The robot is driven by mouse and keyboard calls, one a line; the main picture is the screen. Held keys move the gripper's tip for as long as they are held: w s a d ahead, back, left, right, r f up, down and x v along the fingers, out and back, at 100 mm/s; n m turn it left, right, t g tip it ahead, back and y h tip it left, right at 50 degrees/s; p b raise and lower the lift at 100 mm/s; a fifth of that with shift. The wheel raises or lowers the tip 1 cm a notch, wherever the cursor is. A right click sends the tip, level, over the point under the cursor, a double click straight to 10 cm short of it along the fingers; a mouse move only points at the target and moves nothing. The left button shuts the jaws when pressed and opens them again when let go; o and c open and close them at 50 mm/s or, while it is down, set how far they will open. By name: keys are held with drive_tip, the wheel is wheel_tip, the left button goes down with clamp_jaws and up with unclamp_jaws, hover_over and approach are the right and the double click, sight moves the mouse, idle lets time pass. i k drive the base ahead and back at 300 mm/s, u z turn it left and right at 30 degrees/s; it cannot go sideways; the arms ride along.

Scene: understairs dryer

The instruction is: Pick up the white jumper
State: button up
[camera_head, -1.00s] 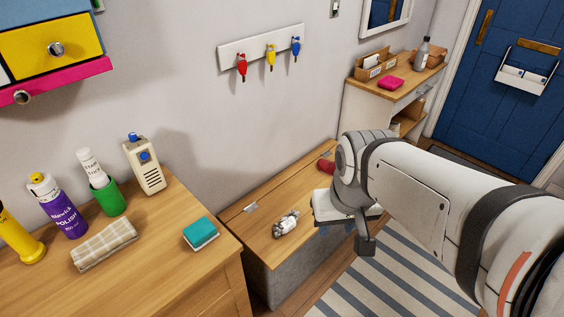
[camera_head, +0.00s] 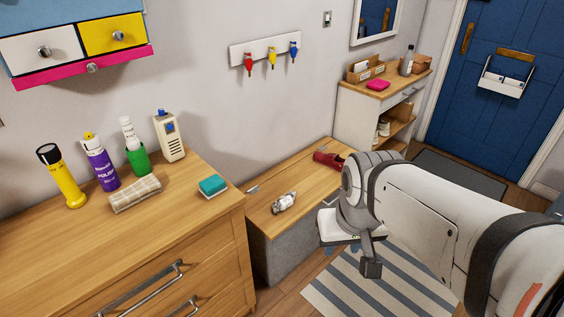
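I cannot make out a white jumper for certain. A small crumpled grey-and-white item (camera_head: 284,202) lies on the wooden bench top; it is too small to name. My arm comes in from the right, and my gripper (camera_head: 352,248) hangs at its far end, over the floor and rug just right of the bench. A white flat part and a dark grey part show there. My arm hides much of the gripper, so I cannot tell whether it is open or holds anything. It is apart from the grey-and-white item.
A drawer chest (camera_head: 120,250) at left carries a yellow torch (camera_head: 65,178), purple polish can (camera_head: 101,163), green pot (camera_head: 138,160), folded cloth (camera_head: 135,193) and teal sponge (camera_head: 212,185). The bench (camera_head: 262,214) also bears a red item (camera_head: 328,159). A striped rug (camera_head: 340,285) covers the floor.

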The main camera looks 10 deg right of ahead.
sight(284, 202)
drive_tip(key=u, duration=0.15)
drive_tip(key=i, duration=0.85)
drive_tip(key=z, duration=0.05)
